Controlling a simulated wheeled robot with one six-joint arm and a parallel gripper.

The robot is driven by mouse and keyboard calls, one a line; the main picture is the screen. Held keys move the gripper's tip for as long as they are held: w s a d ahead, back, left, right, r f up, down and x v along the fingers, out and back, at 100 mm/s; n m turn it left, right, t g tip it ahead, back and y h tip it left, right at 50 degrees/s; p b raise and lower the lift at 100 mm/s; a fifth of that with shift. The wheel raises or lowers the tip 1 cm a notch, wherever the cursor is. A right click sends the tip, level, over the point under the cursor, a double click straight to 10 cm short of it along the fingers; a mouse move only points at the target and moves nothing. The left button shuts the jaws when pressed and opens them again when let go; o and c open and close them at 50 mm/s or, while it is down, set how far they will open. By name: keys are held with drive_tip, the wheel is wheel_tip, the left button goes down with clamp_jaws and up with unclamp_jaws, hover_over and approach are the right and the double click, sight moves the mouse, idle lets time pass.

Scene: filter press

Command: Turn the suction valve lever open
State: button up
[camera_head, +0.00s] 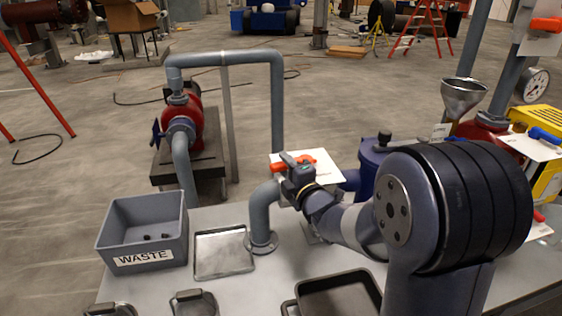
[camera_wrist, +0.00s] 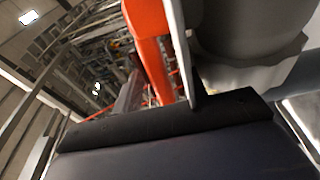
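An orange lever (camera_head: 325,160) sits in front of a white label plate (camera_head: 332,173), on the grey pipework in the middle of the head view. The plate's lettering is too small to read, so I cannot confirm it names the suction valve. My gripper (camera_head: 296,163) is at this lever and covers part of it. In the wrist view the orange lever (camera_wrist: 150,45) is large and close, beside the edge of the white plate (camera_wrist: 181,50). A dark part of my gripper crosses below it. Whether the fingers touch or enclose the lever is hidden.
A grey WASTE bin (camera_head: 143,237) and a metal tray (camera_head: 222,253) stand on the bench at left. A dark pan (camera_head: 338,296) is at the front. Another orange lever (camera_head: 546,25) and a blue lever (camera_head: 545,135) are at right, near a funnel (camera_head: 463,95).

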sight(281, 162)
drive_tip(key=shift+x, duration=1.55)
clamp_jaws()
